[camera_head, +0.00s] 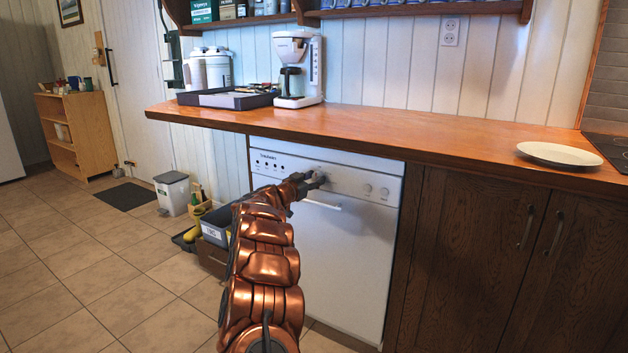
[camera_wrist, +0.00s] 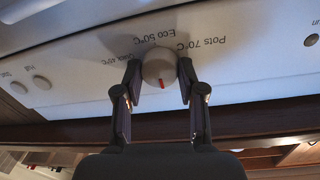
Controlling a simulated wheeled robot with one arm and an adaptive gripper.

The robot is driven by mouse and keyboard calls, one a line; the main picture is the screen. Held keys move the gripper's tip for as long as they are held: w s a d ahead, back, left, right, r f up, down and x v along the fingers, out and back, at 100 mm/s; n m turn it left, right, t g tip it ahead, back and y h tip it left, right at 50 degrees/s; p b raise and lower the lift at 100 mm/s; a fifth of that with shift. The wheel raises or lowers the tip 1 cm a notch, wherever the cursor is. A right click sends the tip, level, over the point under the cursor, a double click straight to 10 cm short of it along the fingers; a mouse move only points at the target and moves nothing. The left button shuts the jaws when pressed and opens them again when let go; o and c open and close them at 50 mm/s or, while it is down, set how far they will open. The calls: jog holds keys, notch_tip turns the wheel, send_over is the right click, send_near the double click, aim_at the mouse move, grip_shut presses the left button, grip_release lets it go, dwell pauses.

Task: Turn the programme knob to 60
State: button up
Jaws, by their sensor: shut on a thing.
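The white dishwasher (camera_head: 345,260) stands under the wooden counter. In the wrist view, upside down, its round programme knob (camera_wrist: 158,66) sits between the two fingertips of my gripper (camera_wrist: 159,72), which is shut on it. A red mark on the knob points down in the picture, toward my gripper's palm and away from the printed labels. In the head view my gripper (camera_head: 314,181) is at the panel and mostly covers the knob.
The dishwasher's bar handle (camera_head: 322,204) lies just below my gripper. Small round buttons (camera_head: 375,190) sit at the panel's right. The counter (camera_head: 430,142) overhangs above, with a coffee maker (camera_head: 297,70), a dark tray (camera_head: 228,97) and a white plate (camera_head: 559,154). Floor at left is partly clear.

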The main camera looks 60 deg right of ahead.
jog(key=shift+r+m+p, duration=0.1)
jog(key=shift+m+p, duration=0.2)
jog(key=shift+p, duration=0.05)
jog(key=shift+r+m+p, duration=0.1)
jog(key=shift+m+p, duration=0.4)
jog(key=m+p, duration=0.1)
jog(key=m, duration=0.2)
jog(key=shift+p, duration=0.3)
jog(key=m, duration=0.3)
jog(key=shift+s+m+y, duration=0.1)
jog(key=shift+m+y, duration=0.2)
jog(key=shift+m, duration=1.5)
jog(key=o, duration=1.1)
jog(key=shift+o, duration=0.2)
